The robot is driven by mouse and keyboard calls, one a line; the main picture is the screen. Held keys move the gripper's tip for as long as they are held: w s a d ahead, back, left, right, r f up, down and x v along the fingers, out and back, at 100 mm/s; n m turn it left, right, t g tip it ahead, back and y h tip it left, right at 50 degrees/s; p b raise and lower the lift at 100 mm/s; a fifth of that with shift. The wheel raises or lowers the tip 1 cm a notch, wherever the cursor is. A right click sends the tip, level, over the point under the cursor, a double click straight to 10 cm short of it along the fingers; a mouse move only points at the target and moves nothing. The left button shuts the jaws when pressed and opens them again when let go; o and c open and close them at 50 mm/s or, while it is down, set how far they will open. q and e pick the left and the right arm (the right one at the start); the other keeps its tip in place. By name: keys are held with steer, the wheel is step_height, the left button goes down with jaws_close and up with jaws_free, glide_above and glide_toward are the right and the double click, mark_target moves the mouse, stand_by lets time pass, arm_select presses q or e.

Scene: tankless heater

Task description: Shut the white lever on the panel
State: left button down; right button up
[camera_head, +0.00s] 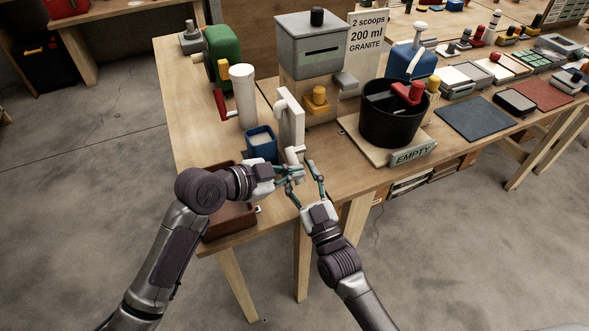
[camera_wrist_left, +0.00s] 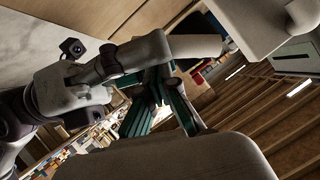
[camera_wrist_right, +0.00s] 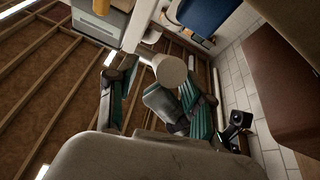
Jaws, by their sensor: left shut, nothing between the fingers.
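The white panel (camera_head: 291,122) stands upright near the table's front edge. Its white lever (camera_head: 294,154) sticks out low on the panel, toward me. In the left wrist view the lever (camera_wrist_left: 192,47) runs across the top, close to my left fingers. In the right wrist view the lever's round end (camera_wrist_right: 168,70) shows ahead of my right fingers. My left gripper (camera_head: 292,173) is shut and empty, right by the lever; whether it touches cannot be told. My right gripper (camera_head: 303,172) is open, its fingers spread just in front of the lever and beside my left gripper.
A blue container (camera_head: 261,143) stands left of the panel, with a white cylinder (camera_head: 243,95) behind. A brown tray (camera_head: 230,216) lies under my left arm. A black pot (camera_head: 392,118) stands right, behind the EMPTY sign (camera_head: 412,152). A grey hopper box (camera_head: 312,48) stands behind.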

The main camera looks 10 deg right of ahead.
arm_select(q)
steer(key=shift+r, duration=0.1)
